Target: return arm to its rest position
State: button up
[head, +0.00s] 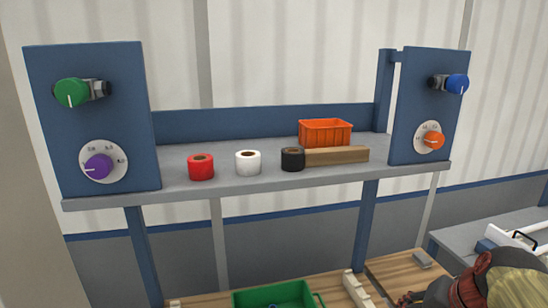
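My gripper (412,299) seems to be the dark, jointed shape at the bottom right, cut off by the frame edge. A rounded grey-brown body with a red part lies beside it, probably my own arm. The fingertips are too small and cropped to tell whether they are open or shut, or whether they hold anything. The shape is low in the picture, below the shelf (230,183) and apart from the things on it.
The shelf holds red (201,168), white (248,163) and black (292,160) rolls, a wooden block (337,156) and an orange bin (325,133). Blue panels with knobs flank it. Below are a green crate (275,296) and wooden bench (392,268). A grey side table (462,237) stands right.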

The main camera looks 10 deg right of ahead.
jog(key=s+a+f+n+b, duration=0.2)
jog(key=a+f+n+b, duration=0.2)
jog(key=a+f, duration=0.2)
jog(key=s+a+f+n+b, duration=0.3)
jog(key=a+f+n+b, duration=0.1)
jog(key=a, duration=0.6)
notch_tip(320, 180, down, 2)
jog(key=shift+s+a+f+n+y+b, duration=0.1)
jog(key=shift+s+a+n+y+b, duration=0.1)
jog(key=shift+a+n+y+b, duration=0.3)
